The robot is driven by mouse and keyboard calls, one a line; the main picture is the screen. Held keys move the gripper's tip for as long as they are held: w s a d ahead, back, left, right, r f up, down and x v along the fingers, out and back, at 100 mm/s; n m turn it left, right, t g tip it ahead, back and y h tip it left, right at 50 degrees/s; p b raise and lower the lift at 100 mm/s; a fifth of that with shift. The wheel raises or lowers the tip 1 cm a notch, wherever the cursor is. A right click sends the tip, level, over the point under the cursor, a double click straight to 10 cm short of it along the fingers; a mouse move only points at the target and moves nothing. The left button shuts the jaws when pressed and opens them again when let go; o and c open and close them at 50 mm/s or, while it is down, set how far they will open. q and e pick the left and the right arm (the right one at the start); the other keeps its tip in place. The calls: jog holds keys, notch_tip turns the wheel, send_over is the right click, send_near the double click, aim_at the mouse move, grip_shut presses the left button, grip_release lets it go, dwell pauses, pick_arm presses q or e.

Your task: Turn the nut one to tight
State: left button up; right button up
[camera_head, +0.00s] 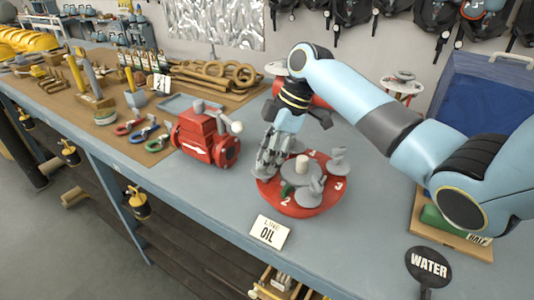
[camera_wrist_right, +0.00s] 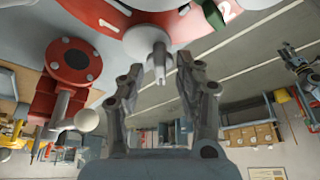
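A round red flange (camera_head: 312,208) lies on the bench with grey wing nuts on it. Numbers 2 and 3 show; a number 1 is hidden from the head view. One wing nut (camera_head: 338,158) stands at the right, by 3. Another grey nut stands at the front near 2. My right gripper (camera_head: 268,162) is over the flange's left side, pointing down. In the wrist view its fingers (camera_wrist_right: 158,85) are apart, with a wing nut (camera_wrist_right: 148,36) between their tips and gaps on both sides. A dark jointed shape at that view's right edge may be my left gripper (camera_wrist_right: 302,62).
A red valve body (camera_head: 206,138) stands close to the left of the flange. A blue bin (camera_head: 490,95) is at the right. Bare bench lies between valve and card.

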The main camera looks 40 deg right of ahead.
jog(key=shift+c, duration=0.6)
grip_shut()
pick_arm(q)
jog(key=shift+s, duration=0.85)
jog(key=shift+w, duration=0.1)
pick_arm(e)
jog(key=shift+s+m, duration=0.1)
jog(key=shift+m, duration=0.3)
jog(key=shift+m+t, duration=0.5)
jog(key=shift+m, duration=0.5)
jog(key=m+h, duration=0.1)
jog(key=m, duration=0.2)
jog(key=m+t+h, duration=0.1)
jog(key=m, duration=0.2)
jog(key=shift+a+t, duration=0.15)
jog(key=shift+t, duration=0.15)
jog(key=m+h, duration=0.2)
jog(key=m, duration=0.2)
jog(key=shift+a+m, duration=0.1)
jog(key=shift+m, duration=0.3)
jog(key=m+h, duration=0.1)
jog(key=m, duration=0.3)
jog(key=shift+h, duration=0.3)
jog(key=shift+m, duration=0.3)
